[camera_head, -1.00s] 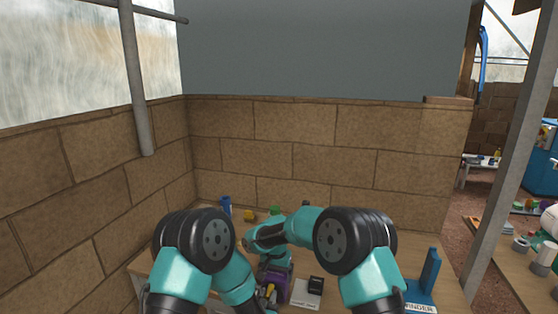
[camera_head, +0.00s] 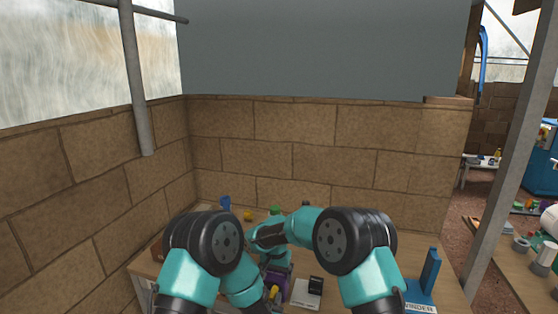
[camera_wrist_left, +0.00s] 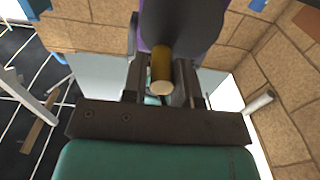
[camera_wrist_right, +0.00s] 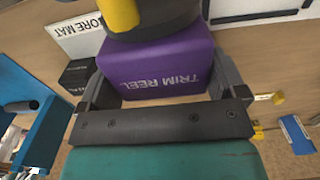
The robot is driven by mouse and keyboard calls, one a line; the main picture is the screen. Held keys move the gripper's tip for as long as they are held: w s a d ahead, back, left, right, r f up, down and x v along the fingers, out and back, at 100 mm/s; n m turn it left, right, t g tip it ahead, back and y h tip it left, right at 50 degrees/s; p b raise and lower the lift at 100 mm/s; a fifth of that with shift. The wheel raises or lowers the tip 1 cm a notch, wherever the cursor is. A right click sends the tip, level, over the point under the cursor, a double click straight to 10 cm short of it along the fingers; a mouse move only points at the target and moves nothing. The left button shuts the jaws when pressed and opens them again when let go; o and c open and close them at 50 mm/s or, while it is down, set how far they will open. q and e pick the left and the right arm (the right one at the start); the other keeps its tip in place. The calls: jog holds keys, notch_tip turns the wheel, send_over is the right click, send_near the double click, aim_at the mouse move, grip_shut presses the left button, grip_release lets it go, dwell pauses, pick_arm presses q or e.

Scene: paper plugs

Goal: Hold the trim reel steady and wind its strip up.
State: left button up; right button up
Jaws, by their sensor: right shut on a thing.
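The purple trim reel (camera_head: 278,277) stands on the table between my arms, partly hidden by them in the head view. In the right wrist view the reel's purple block (camera_wrist_right: 155,68), lettered TRIM REEL, sits between the fingers of my right gripper (camera_wrist_right: 158,88), which is shut on it. The reel's yellow crank handle (camera_wrist_right: 118,12) shows at the top there. In the left wrist view the handle (camera_wrist_left: 161,70) points toward the camera, between the fingers of my left gripper (camera_wrist_left: 162,85). These fingers look open around it, with narrow gaps beside it. The strip is not clearly visible.
A white mat (camera_head: 306,296) with a black block (camera_head: 316,284) on it lies right of the reel. A blue stand (camera_head: 429,272) is farther right. A blue item (camera_head: 225,203), a yellow item (camera_head: 248,216) and a green item (camera_head: 275,210) stand near the back wall.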

pick_arm(q)
jog(key=shift+d+f, duration=0.15)
jog(key=shift+d, duration=0.05)
dwell(0.4)
jog(key=shift+s+d+f, duration=0.15)
jog(key=shift+d+f, duration=0.1)
jog(key=shift+d, duration=0.05)
jog(key=shift+c, duration=0.3)
jog(key=shift+c, duration=0.8)
jog(key=shift+d+f, duration=0.1)
jog(key=shift+o, duration=0.2)
jog(key=shift+d+f, duration=0.2)
jog(key=shift+f, duration=0.15)
